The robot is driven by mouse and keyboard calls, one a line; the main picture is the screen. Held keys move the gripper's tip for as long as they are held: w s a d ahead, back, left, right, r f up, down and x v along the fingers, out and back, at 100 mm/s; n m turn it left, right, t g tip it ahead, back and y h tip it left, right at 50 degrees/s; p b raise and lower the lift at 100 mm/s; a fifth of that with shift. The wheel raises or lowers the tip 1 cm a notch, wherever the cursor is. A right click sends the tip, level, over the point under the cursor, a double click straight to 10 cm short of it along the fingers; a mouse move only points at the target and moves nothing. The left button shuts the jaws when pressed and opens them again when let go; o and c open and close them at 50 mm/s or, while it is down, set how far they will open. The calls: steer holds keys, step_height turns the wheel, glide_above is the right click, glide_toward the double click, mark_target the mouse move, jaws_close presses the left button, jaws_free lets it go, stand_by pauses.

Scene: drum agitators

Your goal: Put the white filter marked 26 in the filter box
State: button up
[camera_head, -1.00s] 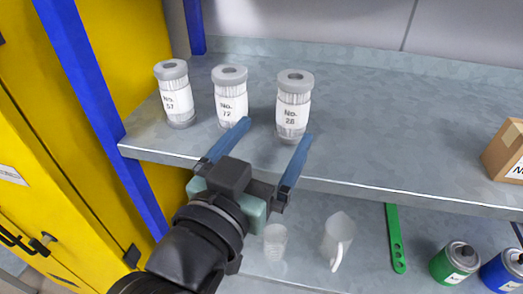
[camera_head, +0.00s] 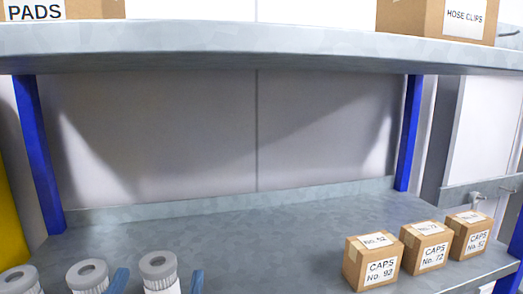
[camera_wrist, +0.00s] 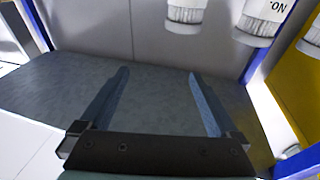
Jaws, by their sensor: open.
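Three white ribbed filters with grey caps stand at the bottom left in the head view. The rightmost filter (camera_head: 158,270) had a label that looked like No. 26 in the earlier view; its label is now below the frame. The others are the middle filter (camera_head: 87,275) and the left filter (camera_head: 20,281). My gripper (camera_head: 159,273) is open, its blue fingertips on either side of the rightmost filter in the picture. In the wrist view my gripper (camera_wrist: 158,74) has nothing between its fingers, and a filter (camera_wrist: 187,14) is beyond the tips. No filter box is seen.
Three cartons labelled CAPS stand at the right of the shelf (camera_head: 240,235), the nearest one (camera_head: 370,265) marked No. 92. An upper shelf (camera_head: 220,45) holds a PADS carton (camera_head: 60,10) and a HOSE CLIPS carton (camera_head: 437,18). The shelf middle is clear.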

steer(key=s+d+r+t, duration=0.1)
steer(key=d+r, duration=0.3)
steer(key=r, duration=0.4)
steer(key=s+d+r+t+h, duration=0.1)
steer(key=d+r+t, duration=0.2)
steer(key=r, duration=0.5)
steer(key=s+d+r+t, duration=0.1)
steer(key=d+r+t, duration=0.2)
steer(key=d+r, duration=0.2)
step_height(320, 180, up, 3)
steer(key=shift+s+d+r+m, duration=0.2)
steer(key=shift+d+m, duration=0.05)
steer(key=shift+m, duration=0.05)
